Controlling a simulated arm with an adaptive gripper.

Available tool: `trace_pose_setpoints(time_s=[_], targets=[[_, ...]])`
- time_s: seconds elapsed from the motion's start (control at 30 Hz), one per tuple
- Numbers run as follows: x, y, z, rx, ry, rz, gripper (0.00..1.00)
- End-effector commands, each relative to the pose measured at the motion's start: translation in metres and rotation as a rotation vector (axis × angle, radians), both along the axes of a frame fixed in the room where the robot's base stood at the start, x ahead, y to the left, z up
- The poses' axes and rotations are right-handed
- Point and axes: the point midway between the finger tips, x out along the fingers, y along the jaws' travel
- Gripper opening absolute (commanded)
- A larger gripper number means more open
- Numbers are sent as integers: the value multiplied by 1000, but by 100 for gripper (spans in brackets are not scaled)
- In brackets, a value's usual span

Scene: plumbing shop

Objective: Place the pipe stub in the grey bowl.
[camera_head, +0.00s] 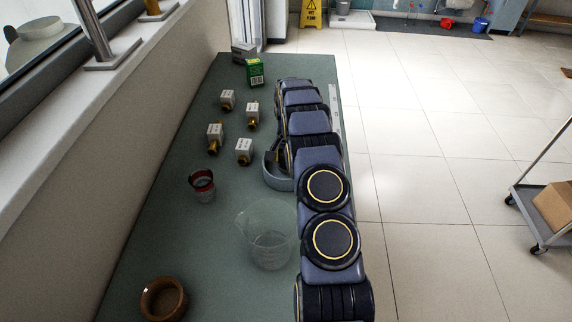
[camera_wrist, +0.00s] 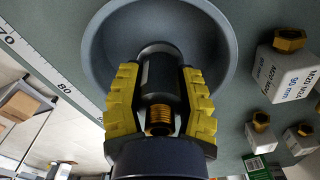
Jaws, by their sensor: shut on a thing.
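The grey bowl (camera_head: 281,184) stands on the bench in the head view, partly hidden behind my arm. In the wrist view the same grey bowl (camera_wrist: 222,62) opens wide behind my fingers. My gripper (camera_wrist: 160,74) has yellow ridged fingers, shut on the pipe stub (camera_wrist: 160,66). The stub has a dark smooth body, and a brass thread shows between the fingers. It lies over the bowl's inside in the wrist view. I cannot tell whether it touches the bowl floor.
Several white labelled blocks with brass fittings (camera_head: 215,134) stand left of the bowl. A green box (camera_head: 255,72), a red-rimmed cup (camera_head: 202,186), a clear beaker (camera_head: 268,240) and a brown bowl (camera_head: 163,299) share the bench. A ruler (camera_wrist: 62,82) runs along the bench edge.

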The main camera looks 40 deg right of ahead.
Motion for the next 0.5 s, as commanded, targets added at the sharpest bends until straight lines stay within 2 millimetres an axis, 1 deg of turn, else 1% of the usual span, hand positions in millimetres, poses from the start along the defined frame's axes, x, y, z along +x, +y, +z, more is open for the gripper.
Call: trace_pose_setpoints(time_s=[0.03, 0.13, 0.37, 0.5], targets=[[-1, 1, -10, 4, 4, 0, 4], [0, 1, -19, 1, 0, 1, 4], [0, 0, -20, 0, -1, 1, 4], [0, 1, -23, 1, -1, 1, 4]])
